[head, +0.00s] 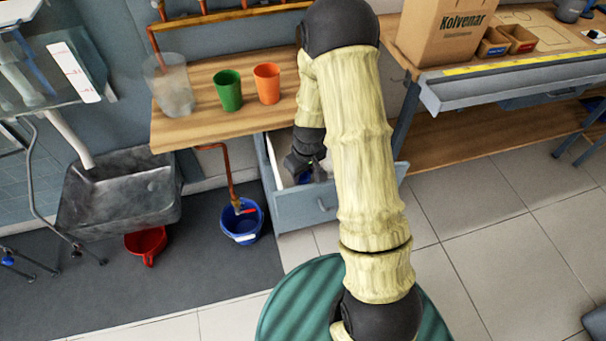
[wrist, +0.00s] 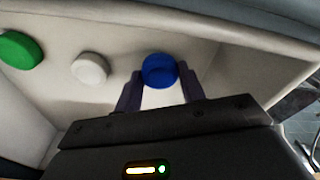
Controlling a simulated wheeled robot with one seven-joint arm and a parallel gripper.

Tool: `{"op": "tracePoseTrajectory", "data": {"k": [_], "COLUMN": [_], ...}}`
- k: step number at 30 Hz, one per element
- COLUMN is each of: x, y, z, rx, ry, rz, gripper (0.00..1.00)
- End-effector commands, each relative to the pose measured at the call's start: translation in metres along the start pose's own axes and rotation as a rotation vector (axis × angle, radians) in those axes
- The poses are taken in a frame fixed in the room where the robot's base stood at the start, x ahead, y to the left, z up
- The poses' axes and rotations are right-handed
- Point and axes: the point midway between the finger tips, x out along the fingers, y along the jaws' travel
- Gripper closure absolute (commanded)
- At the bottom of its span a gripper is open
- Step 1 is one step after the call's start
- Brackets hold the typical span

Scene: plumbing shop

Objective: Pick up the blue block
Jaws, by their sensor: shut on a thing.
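In the wrist view, the blue block (wrist: 160,70) is a round blue piece between the two fingertips of my gripper (wrist: 160,85). My gripper is shut on it. The fingers hide part of its sides, and I cannot tell whether it touches the drawer floor. In the head view, my gripper (head: 312,172) reaches down into the open drawer (head: 305,208) below the wooden counter. A bit of blue shows there, but my arm and hand hide most of it.
Inside the drawer, a white round piece (wrist: 90,67) and a green round piece (wrist: 18,49) lie left of the blue one. Drawer walls enclose my gripper. A green cup (head: 228,91) and an orange cup (head: 267,84) stand on the counter (head: 205,125) above. A blue bucket (head: 242,222) stands on the floor.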

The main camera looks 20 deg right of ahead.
Motion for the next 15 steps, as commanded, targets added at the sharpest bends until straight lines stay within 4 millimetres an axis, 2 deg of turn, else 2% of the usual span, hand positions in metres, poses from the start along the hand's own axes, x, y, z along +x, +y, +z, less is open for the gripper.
{"op": "tracePoseTrajectory", "data": {"k": [9, 15], "x": [-0.062, -0.086], "y": [-0.001, -0.001], "z": [-0.009, -0.011], "rx": [-0.001, -0.002], "ry": [0.004, 0.001], "rz": [0.001, 0.0], "gripper": [0.83, 0.83]}}
